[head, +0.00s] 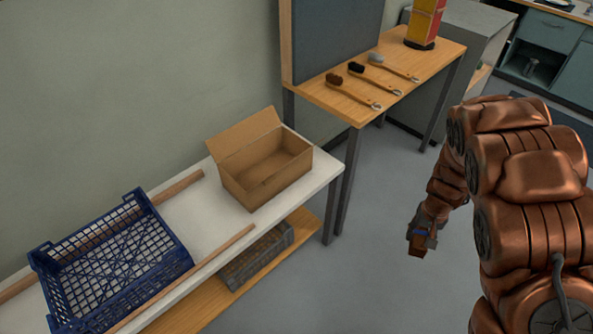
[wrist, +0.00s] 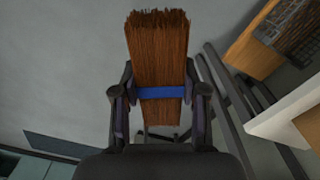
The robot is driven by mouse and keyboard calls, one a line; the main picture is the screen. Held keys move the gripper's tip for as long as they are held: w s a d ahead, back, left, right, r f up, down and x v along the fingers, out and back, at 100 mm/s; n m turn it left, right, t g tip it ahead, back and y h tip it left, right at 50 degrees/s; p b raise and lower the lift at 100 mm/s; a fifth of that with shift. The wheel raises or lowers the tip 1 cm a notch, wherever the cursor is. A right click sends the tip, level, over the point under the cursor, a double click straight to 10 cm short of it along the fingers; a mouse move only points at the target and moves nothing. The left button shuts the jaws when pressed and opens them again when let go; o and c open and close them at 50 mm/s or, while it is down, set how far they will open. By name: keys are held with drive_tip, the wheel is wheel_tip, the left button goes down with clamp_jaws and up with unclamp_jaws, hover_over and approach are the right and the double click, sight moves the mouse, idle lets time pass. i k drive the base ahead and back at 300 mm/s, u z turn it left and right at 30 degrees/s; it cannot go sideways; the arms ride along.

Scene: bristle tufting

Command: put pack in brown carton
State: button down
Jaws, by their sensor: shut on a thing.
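The pack is a bundle of brown bristles (wrist: 158,50) with a blue band around it. In the wrist view my gripper (wrist: 160,95) is shut on it, with one finger on each side near the band. In the head view my gripper (head: 422,236) hangs over the floor, right of the white table and apart from it. Only a little of the pack can be made out there. The brown carton (head: 236,188) stands on the right end of the white table with a flap raised at the back. It looks empty inside, as far as I can see.
A blue crate (head: 178,259) sits on the white table (head: 205,215) left of the carton, between wooden strips. A grey crate (head: 240,270) is on the shelf below. A wooden bench (head: 420,62) behind holds several brushes (head: 375,82). The floor around my gripper is clear.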

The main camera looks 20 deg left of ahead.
sight(267, 175)
drive_tip(key=u, duration=1.3)
